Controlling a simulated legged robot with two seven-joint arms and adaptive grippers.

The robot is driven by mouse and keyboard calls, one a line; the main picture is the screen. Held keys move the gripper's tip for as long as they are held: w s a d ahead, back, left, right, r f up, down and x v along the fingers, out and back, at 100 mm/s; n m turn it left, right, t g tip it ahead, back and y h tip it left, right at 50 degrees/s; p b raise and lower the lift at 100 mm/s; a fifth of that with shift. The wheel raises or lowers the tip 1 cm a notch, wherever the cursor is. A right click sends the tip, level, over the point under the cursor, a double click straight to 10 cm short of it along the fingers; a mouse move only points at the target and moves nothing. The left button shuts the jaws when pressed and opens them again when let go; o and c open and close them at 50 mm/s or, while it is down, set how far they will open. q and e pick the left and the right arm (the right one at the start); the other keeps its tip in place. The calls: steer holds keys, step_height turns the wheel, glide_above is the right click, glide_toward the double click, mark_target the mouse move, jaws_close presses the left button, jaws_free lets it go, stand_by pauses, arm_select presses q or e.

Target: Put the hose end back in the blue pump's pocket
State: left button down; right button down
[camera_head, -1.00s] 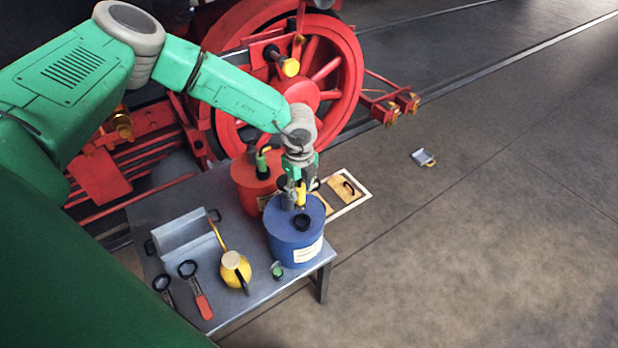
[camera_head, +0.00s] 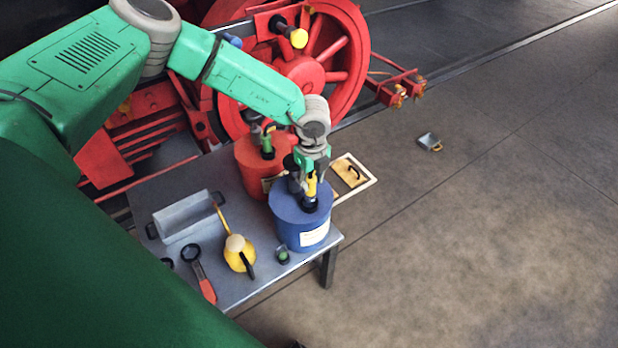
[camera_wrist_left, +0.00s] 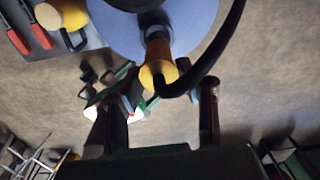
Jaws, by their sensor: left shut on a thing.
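The blue pump (camera_head: 298,231) is a drum with a white label, at the right front corner of the grey table. It also shows in the left wrist view (camera_wrist_left: 205,14). My left gripper (camera_head: 312,172) is just above its lid, shut on the yellow hose end (camera_head: 311,187). The hose end also shows in the left wrist view (camera_wrist_left: 155,62), pointing at the lid, with its black hose (camera_wrist_left: 215,58) curving beside it. The dark pocket (camera_head: 310,204) is directly under the hose end. I cannot tell how far the tip is inside it.
A red drum (camera_head: 254,172) with a green-ended fitting stands behind the blue pump. The floor to the right is mostly clear.

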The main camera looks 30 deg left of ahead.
mark_target(310, 195)
arm_select(q)
steer(key=shift+d, duration=0.2)
steer(key=shift+a+f+b, duration=0.35)
steer(key=shift+a+f, duration=0.25)
steer(key=shift+f, duration=0.1)
steer(key=shift+s+d+f+b, duration=0.1)
steer(key=shift+d+f+b, duration=0.3)
steer(key=shift+d+f, duration=0.1)
steer(key=shift+s+a+f+b, duration=0.2)
steer(key=shift+s+f+b, duration=0.1)
steer(key=shift+f, duration=0.3)
steer(key=shift+w+f, duration=0.1)
steer(key=shift+f, duration=0.25)
arm_select(e)
steer(key=shift+s+f, duration=0.2)
steer(key=shift+f, duration=0.95)
steer(key=shift+d, duration=0.1)
